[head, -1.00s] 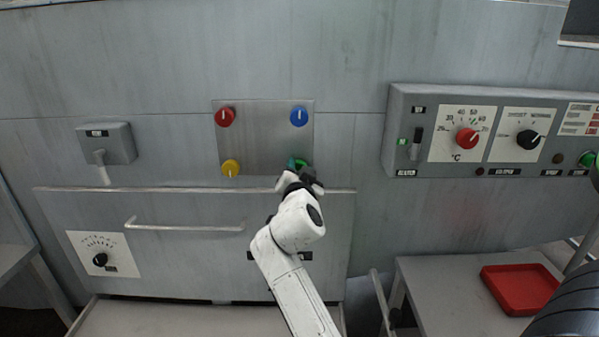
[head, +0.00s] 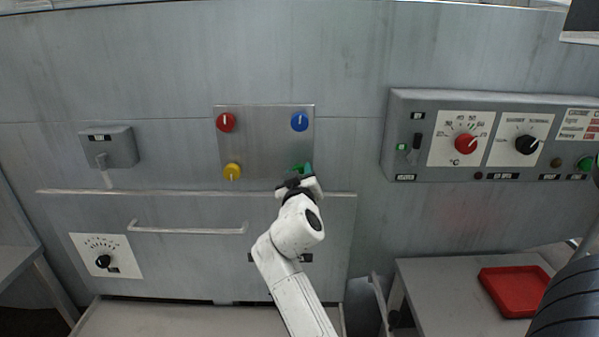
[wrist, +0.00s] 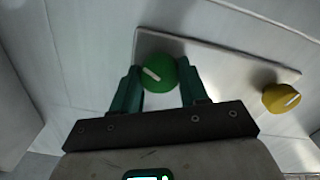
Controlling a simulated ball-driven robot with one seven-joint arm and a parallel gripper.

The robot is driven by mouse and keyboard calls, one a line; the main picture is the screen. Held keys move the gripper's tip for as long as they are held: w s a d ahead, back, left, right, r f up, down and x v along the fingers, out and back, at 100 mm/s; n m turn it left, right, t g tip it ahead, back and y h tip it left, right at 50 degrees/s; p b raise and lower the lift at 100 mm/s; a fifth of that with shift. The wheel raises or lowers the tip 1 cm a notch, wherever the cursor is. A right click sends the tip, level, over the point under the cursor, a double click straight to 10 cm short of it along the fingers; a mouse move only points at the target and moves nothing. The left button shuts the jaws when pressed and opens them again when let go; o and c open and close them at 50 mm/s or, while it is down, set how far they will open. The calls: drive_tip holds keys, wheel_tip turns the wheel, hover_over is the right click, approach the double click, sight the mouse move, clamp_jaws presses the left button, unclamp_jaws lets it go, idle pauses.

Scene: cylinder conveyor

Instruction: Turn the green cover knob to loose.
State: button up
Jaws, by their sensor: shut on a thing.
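The green cover knob (wrist: 160,74) sits at a corner of a square metal plate (head: 262,145). In the wrist view its white pointer line is slanted, from upper left to lower right. My gripper (wrist: 158,78) has one green finger on each side of the knob and is shut on it. In the head view my gripper (head: 302,170) is at the plate's lower right corner, and its fingers and wrist hide most of the green knob. Whether the cover is loose cannot be seen.
A red knob (head: 225,122), a blue knob (head: 299,121) and a yellow knob (head: 232,172) sit on the plate's other corners. A drawer handle (head: 187,230) lies below. A control panel (head: 395,130) juts out at right, above a red tray (head: 515,290).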

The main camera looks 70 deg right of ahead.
drive_tip(key=n+p, duration=1.1)
drive_tip(key=n, duration=1.1)
drive_tip(key=shift+f, duration=0.15)
drive_tip(key=shift+n, duration=0.3)
drive_tip(key=shift+f, duration=0.1)
drive_tip(key=o, duration=1.1)
drive_tip(key=shift+c, duration=0.2)
drive_tip(key=b+v, duration=0.1)
drive_tip(key=v, duration=1)
drive_tip(key=shift+b, duration=0.3)
drive_tip(key=shift+w+d, duration=0.1)
